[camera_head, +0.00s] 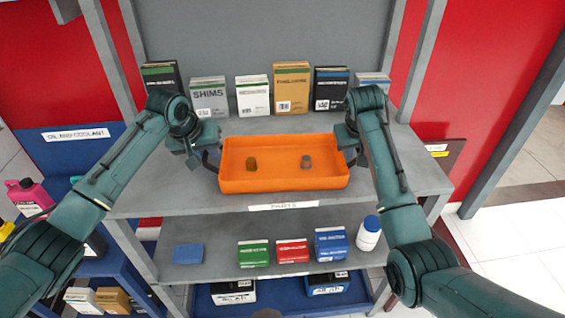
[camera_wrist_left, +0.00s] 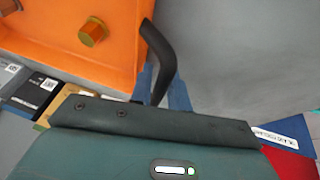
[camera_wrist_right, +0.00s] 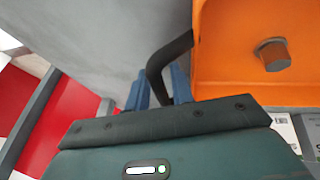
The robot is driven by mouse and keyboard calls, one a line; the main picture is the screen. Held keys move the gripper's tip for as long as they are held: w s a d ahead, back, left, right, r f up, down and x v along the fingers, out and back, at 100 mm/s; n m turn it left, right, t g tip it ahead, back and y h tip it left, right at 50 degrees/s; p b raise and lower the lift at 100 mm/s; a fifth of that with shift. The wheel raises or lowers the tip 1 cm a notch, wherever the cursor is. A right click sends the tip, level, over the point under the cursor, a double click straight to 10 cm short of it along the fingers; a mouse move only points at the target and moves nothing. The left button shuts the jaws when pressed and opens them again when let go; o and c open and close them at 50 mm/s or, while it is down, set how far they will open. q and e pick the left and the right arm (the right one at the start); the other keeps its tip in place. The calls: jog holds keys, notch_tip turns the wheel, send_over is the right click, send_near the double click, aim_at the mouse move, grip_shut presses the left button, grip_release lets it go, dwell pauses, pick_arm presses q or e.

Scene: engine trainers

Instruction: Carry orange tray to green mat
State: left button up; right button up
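The orange tray (camera_head: 284,184) is level over the grey top shelf; I cannot tell if it touches the shelf. A brass-coloured hex piece (camera_head: 252,163) and a grey-brown piece (camera_head: 306,161) stand in it. My left gripper (camera_head: 207,160) is at the tray's left end, its blue fingers close on both sides of the black handle (camera_wrist_left: 158,45). My right gripper (camera_head: 352,154) is at the right end, its fingers likewise around the other black handle (camera_wrist_right: 170,52). No green mat shows in any view.
Behind the tray stand several boxes, including a SHIMS box (camera_head: 209,98) and a tan box (camera_head: 291,88). The lower shelf (camera_head: 215,231) holds small boxes and a white bottle (camera_head: 369,234). Grey posts flank the shelf. Tiled floor (camera_head: 500,235) lies open at right.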

pick_arm(q)
jog(key=shift+w+d+f, duration=0.1)
jog(key=shift+w+f, duration=0.15)
jog(key=shift+f, duration=0.3)
pick_arm(e)
jog(key=shift+w+d+f, duration=0.15)
jog(key=shift+w+f, duration=0.1)
jog(key=shift+f, duration=0.35)
pick_arm(q)
jog(key=shift+c, duration=0.4)
pick_arm(e)
jog(key=shift+c, duration=0.2)
pick_arm(q)
grip_shut()
pick_arm(e)
grip_shut()
pick_arm(q)
jog(key=shift+r, duration=0.1)
pick_arm(e)
jog(key=shift+r, duration=0.1)
